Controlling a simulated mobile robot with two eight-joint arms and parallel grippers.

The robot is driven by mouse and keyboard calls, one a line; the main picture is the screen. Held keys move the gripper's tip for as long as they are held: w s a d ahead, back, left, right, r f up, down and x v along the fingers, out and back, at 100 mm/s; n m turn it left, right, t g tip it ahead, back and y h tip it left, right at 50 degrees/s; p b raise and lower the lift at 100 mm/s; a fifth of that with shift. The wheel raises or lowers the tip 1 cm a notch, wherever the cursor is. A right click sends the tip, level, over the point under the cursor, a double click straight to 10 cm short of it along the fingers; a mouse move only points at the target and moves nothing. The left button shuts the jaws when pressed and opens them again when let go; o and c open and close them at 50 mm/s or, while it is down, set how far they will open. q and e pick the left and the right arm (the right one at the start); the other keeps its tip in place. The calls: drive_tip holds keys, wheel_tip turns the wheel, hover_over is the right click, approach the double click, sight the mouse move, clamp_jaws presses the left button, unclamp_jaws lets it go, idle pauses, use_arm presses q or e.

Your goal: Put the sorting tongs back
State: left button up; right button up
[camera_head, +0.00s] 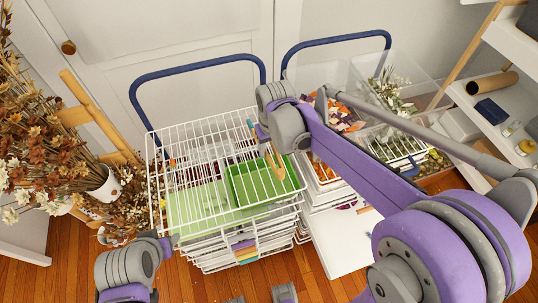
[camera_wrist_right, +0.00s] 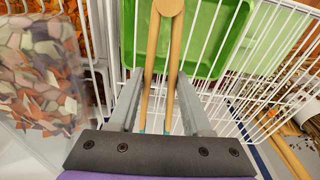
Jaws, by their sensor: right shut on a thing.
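The wooden sorting tongs (camera_head: 276,163) are in my right gripper (camera_head: 264,136), above the white wire rack (camera_head: 215,136). In the right wrist view the tongs (camera_wrist_right: 168,8) show a round joined end pointing away and two legs running back between the grey fingers, with teal near the wrist. The right gripper (camera_wrist_right: 158,95) is shut on them. A green tray (camera_head: 241,203) with compartments lies below the wires under the tongs; it also shows in the right wrist view (camera_wrist_right: 215,25). My left gripper (camera_head: 166,244) is low by the rack's front left corner; its jaws are unclear.
A second cart with a clear bin (camera_head: 405,75) of coloured pieces and dried flowers stands to the right. Dried flowers (camera_head: 45,150) and a wooden easel crowd the left. Blue handles (camera_head: 195,66) rise behind the rack. White shelves (camera_head: 465,98) are at far right.

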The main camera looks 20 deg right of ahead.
drive_tip(key=shift+w+f, duration=0.1)
drive_tip(key=shift+f, duration=2.1)
drive_tip(key=shift+f+b, duration=0.55)
drive_tip(key=shift+f, duration=0.05)
drive_tip(key=o, duration=0.6)
